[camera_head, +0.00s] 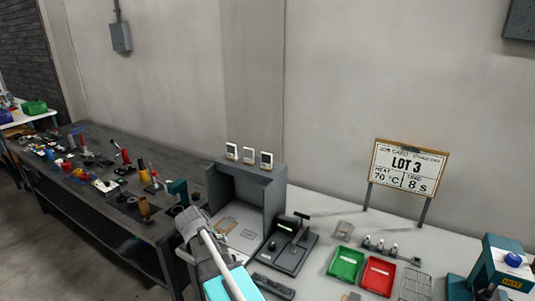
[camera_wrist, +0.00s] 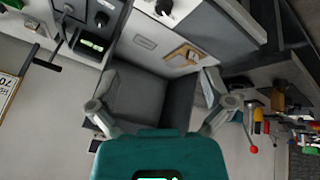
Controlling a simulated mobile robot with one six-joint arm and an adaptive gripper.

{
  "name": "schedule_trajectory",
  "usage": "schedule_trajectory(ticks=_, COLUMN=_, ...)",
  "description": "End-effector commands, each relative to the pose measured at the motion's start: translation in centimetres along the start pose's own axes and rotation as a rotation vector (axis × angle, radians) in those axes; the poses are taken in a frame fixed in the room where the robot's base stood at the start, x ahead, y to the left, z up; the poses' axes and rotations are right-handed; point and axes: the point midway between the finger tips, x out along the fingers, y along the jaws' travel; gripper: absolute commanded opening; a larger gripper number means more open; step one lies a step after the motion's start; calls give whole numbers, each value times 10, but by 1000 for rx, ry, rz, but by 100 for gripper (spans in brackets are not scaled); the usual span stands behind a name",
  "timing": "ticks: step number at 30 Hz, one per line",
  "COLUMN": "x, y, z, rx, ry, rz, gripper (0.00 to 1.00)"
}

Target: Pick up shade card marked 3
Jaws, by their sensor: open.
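Three small upright shade cards with white frames stand in a row on top of a grey open-front booth (camera_head: 269,205): a left card (camera_head: 231,151), a middle card (camera_head: 248,155) and a right card (camera_head: 266,160). Their marks are too small to read, so I cannot tell which is 3. In the wrist view my gripper (camera_wrist: 161,76) is open, its two fingers spread wide with nothing between them. The grey booth (camera_wrist: 140,97) lies beyond the fingers. Small dark-and-white shapes beside the left finger may be cards, partly hidden.
A black device (camera_head: 288,247), a green tray (camera_head: 345,264) and a red tray (camera_head: 378,275) stand on the white bench right of the booth. A LOT 3 sign (camera_head: 408,168) rises behind. A dark bench (camera_head: 100,215) with many tools is at left.

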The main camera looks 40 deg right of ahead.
Motion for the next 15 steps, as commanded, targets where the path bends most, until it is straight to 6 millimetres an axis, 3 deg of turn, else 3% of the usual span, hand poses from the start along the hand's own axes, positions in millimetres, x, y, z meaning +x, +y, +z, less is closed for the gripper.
schedule_trajectory(ticks=1, x=-10, y=15, z=-39, rx=65, ry=50, rz=37, gripper=100)
schedule_trajectory(ticks=6, x=-20, y=65, z=-130, rx=264, ry=239, rz=140, gripper=100)
schedule_trajectory(ticks=12, x=-38, y=122, z=-225, rx=442, ry=459, rz=210, gripper=100)
schedule_trajectory(ticks=15, x=-46, y=144, z=-258, rx=499, ry=546, rz=225, gripper=100)
